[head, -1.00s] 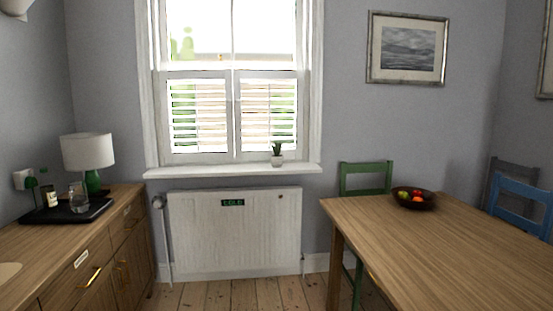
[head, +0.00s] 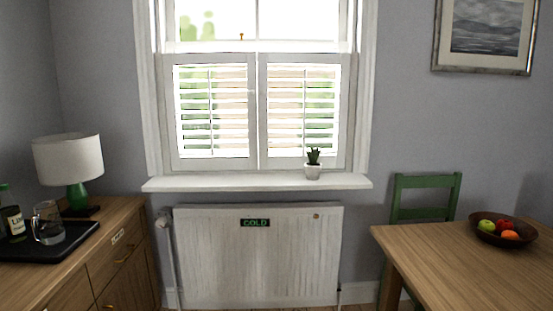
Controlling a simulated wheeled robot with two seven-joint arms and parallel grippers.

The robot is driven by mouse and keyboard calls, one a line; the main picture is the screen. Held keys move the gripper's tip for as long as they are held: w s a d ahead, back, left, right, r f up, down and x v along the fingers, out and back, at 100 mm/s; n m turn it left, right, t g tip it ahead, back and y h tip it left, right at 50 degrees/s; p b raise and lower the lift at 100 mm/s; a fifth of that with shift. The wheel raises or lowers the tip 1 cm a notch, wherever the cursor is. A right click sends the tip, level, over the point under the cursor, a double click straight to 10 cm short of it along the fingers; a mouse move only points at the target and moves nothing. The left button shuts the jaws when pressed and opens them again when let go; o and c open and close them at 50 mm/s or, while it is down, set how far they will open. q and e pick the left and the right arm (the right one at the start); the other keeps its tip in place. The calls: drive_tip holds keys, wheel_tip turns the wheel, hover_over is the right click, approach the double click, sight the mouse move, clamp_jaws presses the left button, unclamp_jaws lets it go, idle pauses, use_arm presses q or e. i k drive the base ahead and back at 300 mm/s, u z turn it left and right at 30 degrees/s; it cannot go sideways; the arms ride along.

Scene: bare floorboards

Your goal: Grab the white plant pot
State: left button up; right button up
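The white plant pot (head: 313,172) stands upright on the white window sill (head: 230,183), toward its right end. A small dark green spiky plant (head: 313,156) grows from it. The pot is small in the head view and nothing covers it. Neither of my grippers shows in the head view, so I cannot see whether they are open or shut.
A white radiator (head: 258,260) with a "COLD" sign is below the sill. A wooden sideboard (head: 118,262) with a lamp (head: 70,160) and black tray (head: 60,245) is at left. A wooden table (head: 460,265), fruit bowl (head: 484,236) and green chair (head: 424,214) are at right.

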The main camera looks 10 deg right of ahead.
sight(313, 168)
drive_tip(key=z, duration=0.25)
drive_tip(key=i, duration=2.45)
drive_tip(key=z, duration=0.5)
